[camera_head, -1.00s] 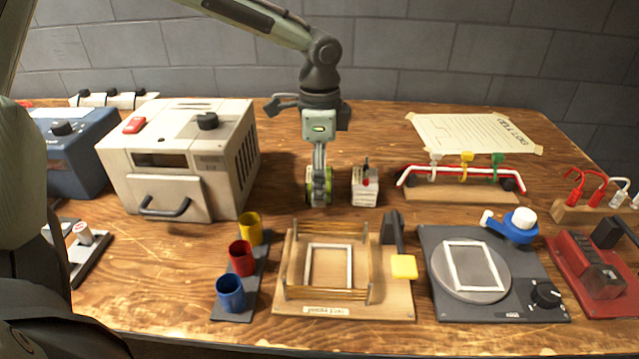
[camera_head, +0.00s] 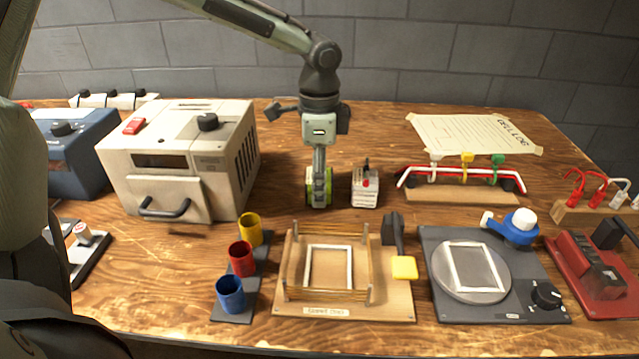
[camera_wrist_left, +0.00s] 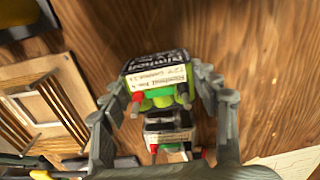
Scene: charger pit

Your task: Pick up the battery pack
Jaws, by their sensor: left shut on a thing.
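A battery pack (camera_wrist_left: 158,72) with a black body, green trim and a printed label sits between the fingers of my left gripper (camera_wrist_left: 166,100) in the wrist view. In the head view my left gripper (camera_head: 319,192) points straight down, shut on the pack, whose green edge (camera_head: 329,187) shows beside the fingers. The pack stands upright at the table's back middle; I cannot tell whether it touches the wood. A second, whitish block with a red terminal (camera_head: 366,188) stands just right of it. My right gripper is out of view.
A beige box device (camera_head: 180,155) stands to the left. A wooden frame fixture (camera_head: 390,300) and coloured cups (camera_head: 241,258) are in front. A wire rack (camera_head: 460,192) and a dark scale-like device (camera_head: 435,250) are right. Bare wood lies around the gripper.

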